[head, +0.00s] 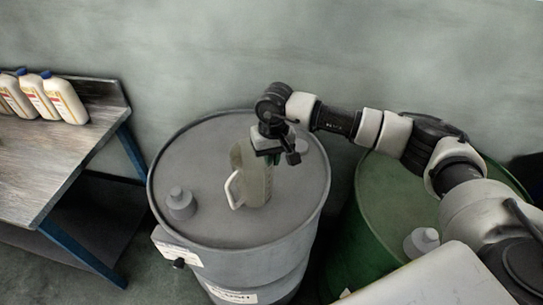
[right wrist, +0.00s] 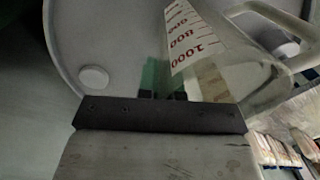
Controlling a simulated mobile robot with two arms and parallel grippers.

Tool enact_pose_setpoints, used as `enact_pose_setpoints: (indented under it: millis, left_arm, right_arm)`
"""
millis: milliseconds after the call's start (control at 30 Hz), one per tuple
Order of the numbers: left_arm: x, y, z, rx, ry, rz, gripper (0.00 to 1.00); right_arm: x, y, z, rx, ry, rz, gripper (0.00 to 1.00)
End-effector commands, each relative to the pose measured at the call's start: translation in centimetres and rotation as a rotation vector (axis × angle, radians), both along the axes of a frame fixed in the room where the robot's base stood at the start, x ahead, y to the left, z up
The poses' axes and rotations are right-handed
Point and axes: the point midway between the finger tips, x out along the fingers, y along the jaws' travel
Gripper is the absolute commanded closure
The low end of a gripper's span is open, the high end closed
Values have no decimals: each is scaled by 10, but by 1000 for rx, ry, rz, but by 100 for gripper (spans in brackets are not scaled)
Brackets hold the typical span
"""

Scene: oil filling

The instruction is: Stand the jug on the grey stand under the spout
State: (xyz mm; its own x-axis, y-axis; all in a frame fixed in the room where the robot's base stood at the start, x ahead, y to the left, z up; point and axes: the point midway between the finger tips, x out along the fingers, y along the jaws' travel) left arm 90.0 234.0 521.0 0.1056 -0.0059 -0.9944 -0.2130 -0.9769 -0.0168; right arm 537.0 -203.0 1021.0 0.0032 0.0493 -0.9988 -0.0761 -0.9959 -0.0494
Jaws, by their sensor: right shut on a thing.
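The jug (head: 251,180) is a pale, see-through measuring jug with a white handle on its left side. It appears upright over the top of the grey drum; I cannot tell whether its base touches the lid. My right gripper (head: 268,153) is shut on the jug near its upper rim. In the right wrist view the jug (right wrist: 238,68) shows red scale marks, beside the green finger pads. I cannot make out the grey stand. My left gripper is not in view.
The grey drum (head: 215,225) has a cap (head: 180,203) on its lid. A green drum (head: 375,230) stands to its right, partly behind my right arm. A workbench (head: 50,165) at left carries several white bottles (head: 64,99). Floor shows between bench and drum.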

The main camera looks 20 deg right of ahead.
Motion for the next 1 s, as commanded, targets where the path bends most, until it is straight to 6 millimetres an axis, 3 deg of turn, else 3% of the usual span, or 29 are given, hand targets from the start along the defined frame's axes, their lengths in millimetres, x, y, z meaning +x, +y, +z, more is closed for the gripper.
enact_pose_setpoints:
  millis: [100,500,700,1000]
  left_arm:
    - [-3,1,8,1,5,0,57]
    - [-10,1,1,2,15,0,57]
    - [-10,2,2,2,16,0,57]
    - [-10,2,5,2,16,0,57]
  right_arm:
    - [0,0,-10,1,1,0,100]
    - [0,0,-17,1,-2,1,100]
    - [0,0,-16,1,-1,0,69]
    - [0,0,-13,1,-2,0,69]
